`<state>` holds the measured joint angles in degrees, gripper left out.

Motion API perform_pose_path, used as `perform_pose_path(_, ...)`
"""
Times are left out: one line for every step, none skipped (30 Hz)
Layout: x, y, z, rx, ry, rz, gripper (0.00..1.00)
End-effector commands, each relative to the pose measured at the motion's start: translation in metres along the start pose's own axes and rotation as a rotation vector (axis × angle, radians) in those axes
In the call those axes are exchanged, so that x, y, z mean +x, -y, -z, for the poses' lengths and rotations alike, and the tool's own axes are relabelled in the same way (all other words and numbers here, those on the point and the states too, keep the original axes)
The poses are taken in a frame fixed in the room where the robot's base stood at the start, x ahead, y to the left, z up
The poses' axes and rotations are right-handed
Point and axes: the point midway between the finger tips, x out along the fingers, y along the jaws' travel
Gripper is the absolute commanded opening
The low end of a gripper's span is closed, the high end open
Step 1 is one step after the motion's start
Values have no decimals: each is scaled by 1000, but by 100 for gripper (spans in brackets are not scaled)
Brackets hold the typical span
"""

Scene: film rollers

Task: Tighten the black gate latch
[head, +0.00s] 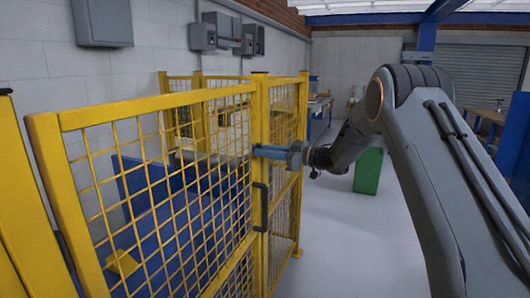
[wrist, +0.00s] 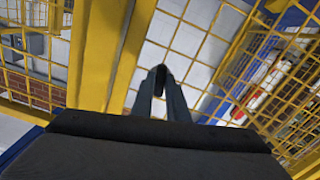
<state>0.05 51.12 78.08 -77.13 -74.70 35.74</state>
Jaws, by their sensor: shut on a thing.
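My gripper (head: 258,151) reaches in from the right in the head view, its blue-grey fingers at the yellow gate's upright post. In the wrist view, my gripper (wrist: 160,82) has its two fingers close together around a small dark piece, the black gate latch (wrist: 160,74), at their tips. The fingers are shut on it. In the head view the latch is hidden behind the fingers, and its exact angle cannot be told. The yellow mesh gate (head: 158,109) stands left of the post.
A black pull handle (head: 261,206) is on the gate below my gripper. Blue panels (head: 150,255) stand behind the mesh. A green box (head: 368,171) stands on the floor beyond my arm. The grey floor (head: 335,240) right of the gate is clear.

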Motion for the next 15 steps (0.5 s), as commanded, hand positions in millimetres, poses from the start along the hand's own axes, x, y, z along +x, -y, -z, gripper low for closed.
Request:
perform_pose_path(0,0,0,29,0,0,0)
perform_pose_path(0,0,0,46,0,0,0)
perform_pose_path(0,0,0,67,0,0,0)
perform_pose_path(0,0,0,83,0,0,0)
perform_pose_path(0,0,1,96,0,0,0)
perform_pose_path(0,0,1,113,0,0,0)
perform_pose_path(0,0,1,123,0,0,0)
perform_pose_path(0,0,1,134,0,0,0)
perform_pose_path(0,0,1,146,0,0,0)
perform_pose_path(0,0,1,153,-1,0,0)
perform_pose_path(0,0,1,160,-1,-1,0)
perform_pose_path(0,0,1,168,-1,-1,0)
perform_pose_path(0,0,1,173,-1,-1,0)
perform_pose_path(0,0,1,176,-1,-1,0)
perform_pose_path(0,0,1,180,-1,-1,0)
